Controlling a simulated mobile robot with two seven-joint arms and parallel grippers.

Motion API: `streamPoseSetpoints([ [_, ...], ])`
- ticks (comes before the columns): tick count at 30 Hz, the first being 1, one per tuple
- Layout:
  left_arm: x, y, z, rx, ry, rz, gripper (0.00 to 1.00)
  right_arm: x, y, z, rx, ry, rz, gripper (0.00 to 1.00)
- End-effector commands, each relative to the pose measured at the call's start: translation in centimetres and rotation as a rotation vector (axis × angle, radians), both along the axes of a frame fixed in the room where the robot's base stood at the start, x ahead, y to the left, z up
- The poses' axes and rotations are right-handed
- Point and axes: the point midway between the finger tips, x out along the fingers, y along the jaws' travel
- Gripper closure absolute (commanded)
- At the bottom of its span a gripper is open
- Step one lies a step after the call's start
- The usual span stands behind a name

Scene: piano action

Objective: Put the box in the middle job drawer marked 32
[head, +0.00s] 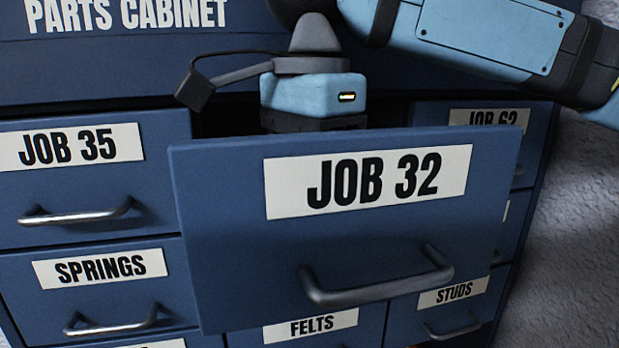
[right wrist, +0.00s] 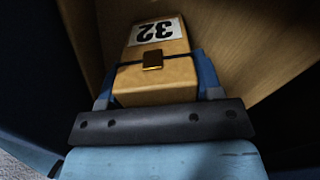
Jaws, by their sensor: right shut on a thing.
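The middle job drawer (head: 220,210) is pulled out, and its front bears a JOB 32 label. My right gripper (head: 313,98) points down into it behind the front panel, which hides the fingertips in the head view. In the right wrist view, my right gripper (right wrist: 153,88) is shut on a tan box (right wrist: 155,78). The box has a white 32 label, a dark band and a brass-coloured clasp. Wooden drawer boards (right wrist: 225,45) surround it. I cannot tell whether the box touches the drawer floor. My left gripper is not in view.
The blue parts cabinet (head: 130,75) has shut drawers around the open one: JOB 35 (head: 165,155) at left, a partly hidden JOB drawer (head: 430,112) at right, SPRINGS (head: 70,295), FELTS (head: 375,318) and STUDS (head: 485,310) below. The cabinet's upper part overhangs close behind my gripper.

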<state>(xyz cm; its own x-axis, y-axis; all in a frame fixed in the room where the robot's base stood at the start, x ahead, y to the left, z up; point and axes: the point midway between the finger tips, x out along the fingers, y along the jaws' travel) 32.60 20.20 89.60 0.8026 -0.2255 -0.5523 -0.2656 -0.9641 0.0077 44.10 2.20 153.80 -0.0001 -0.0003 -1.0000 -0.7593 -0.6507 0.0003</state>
Motion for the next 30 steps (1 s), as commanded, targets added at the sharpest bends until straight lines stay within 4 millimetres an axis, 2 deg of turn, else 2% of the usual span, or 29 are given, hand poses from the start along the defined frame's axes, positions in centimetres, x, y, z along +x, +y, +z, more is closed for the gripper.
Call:
streamPoseSetpoints([
  [5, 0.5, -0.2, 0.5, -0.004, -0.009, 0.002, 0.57, 0.0, 0.0, -0.3, 0.000, 0.000, 0.000, 0.70],
  [6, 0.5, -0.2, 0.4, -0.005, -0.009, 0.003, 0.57, 0.0, 0.0, -0.4, 0.000, 0.000, 0.000, 0.36],
  [9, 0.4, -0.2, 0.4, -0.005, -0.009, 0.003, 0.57, 0.0, 0.0, -0.4, 0.000, 0.000, 0.000, 0.15],
  [20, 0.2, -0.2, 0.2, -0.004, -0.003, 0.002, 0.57, 0.0, 0.0, 0.2, 0.000, -0.001, 0.000, 0.15],
  [26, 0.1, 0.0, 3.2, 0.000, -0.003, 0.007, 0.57, 0.0, 0.0, 3.2, 0.000, 0.000, 0.000, 0.15],
  [28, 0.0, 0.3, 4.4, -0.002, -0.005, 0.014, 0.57, 0.0, 0.0, 4.8, 0.001, -0.001, 0.000, 0.15],
  [30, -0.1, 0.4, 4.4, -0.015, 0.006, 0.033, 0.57, 0.0, 0.1, 6.1, 0.001, -0.002, -0.001, 0.15],
])
